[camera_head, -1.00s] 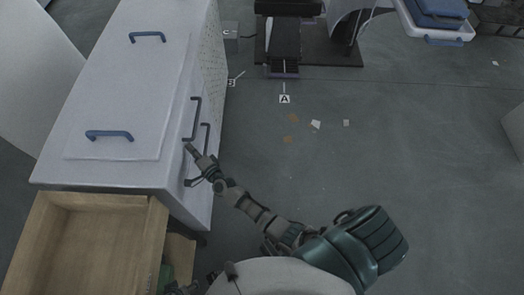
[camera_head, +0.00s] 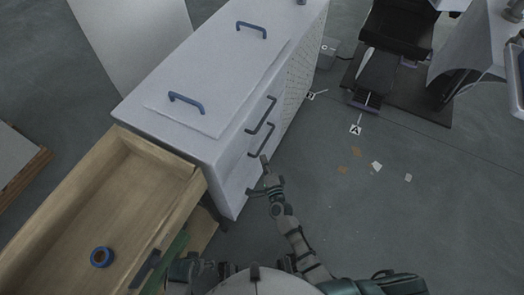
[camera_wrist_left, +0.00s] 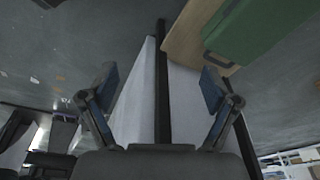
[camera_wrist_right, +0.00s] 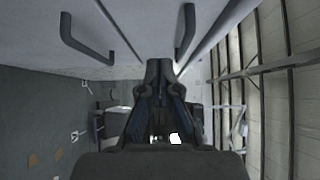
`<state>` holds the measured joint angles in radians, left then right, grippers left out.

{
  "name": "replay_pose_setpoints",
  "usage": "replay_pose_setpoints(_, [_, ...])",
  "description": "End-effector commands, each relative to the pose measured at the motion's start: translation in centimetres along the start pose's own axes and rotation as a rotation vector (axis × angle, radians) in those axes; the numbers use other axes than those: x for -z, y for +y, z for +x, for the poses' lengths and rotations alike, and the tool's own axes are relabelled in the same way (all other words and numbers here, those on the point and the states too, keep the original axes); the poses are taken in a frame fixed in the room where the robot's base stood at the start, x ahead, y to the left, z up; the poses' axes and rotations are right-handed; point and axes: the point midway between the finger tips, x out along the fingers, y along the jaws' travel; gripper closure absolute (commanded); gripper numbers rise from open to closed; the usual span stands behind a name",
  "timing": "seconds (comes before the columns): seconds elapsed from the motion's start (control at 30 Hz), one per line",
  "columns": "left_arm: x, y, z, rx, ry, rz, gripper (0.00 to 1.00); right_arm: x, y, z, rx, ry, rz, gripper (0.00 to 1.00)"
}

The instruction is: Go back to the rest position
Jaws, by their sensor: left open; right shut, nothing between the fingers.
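My right gripper (camera_head: 264,172) is beside the front face of the white cabinet (camera_head: 213,140), near its blue-grey drawer handles. In the right wrist view its fingers (camera_wrist_right: 160,75) are together with nothing between them, and two dark handles show beyond. My left gripper (camera_wrist_left: 160,85) is open and empty in the left wrist view; a dark vertical bar and a white panel show behind its gap. In the head view my left arm is low at the bottom, near the open drawer, and its fingertips are hard to make out.
A wooden drawer (camera_head: 75,215) stands open at the left, with a blue tape roll (camera_head: 101,257) inside. A green object (camera_wrist_left: 250,28) is close to my left gripper. A black machine (camera_head: 385,60) stands at the upper right. The floor (camera_head: 400,220) at the right is clear, apart from small scraps.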

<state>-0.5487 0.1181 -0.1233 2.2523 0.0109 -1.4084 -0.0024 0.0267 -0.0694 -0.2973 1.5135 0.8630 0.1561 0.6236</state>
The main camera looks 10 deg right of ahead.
Motion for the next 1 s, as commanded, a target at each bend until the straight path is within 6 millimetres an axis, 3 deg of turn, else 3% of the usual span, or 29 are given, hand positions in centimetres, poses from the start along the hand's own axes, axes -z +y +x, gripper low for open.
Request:
replay_pose_setpoints(0.1, [0.0,0.0,0.5,0.002,-0.002,0.001,0.12,0.1,0.0,-1.6,0.000,0.000,0.001,1.00])
replay_pose_setpoints(0.37, [0.0,0.3,0.9,0.003,-0.005,0.002,0.12,0.5,0.4,-2.6,-0.010,-0.006,-0.011,1.00])
replay_pose_setpoints(0.47, [-0.1,0.4,1.9,0.006,-0.009,0.004,0.12,0.0,2.4,-4.0,-0.079,-0.061,-0.118,1.00])
replay_pose_setpoints(0.53, [-0.4,0.4,3.3,0.005,-0.013,0.005,0.12,-0.5,5.3,-6.0,-0.175,-0.139,-0.263,1.00])
replay_pose_setpoints(0.67, [-1.6,0.4,6.6,0.002,-0.024,0.008,0.12,-0.8,12.8,-12.6,-0.417,-0.353,-0.599,1.00])
replay_pose_setpoints(0.8, [-3.3,0.4,9.8,0.000,-0.035,0.012,0.12,1.0,19.9,-21.8,-0.678,-0.616,-0.912,1.00])
replay_pose_setpoints(0.9, [-4.6,0.4,11.6,-0.001,-0.042,0.014,0.12,3.1,23.2,-28.4,-0.840,-0.794,-1.076,1.00])
replay_pose_setpoints(1.0, [-5.8,0.5,12.8,-0.001,-0.048,0.017,0.12,5.1,25.1,-33.7,-0.962,-0.942,-1.188,1.00])
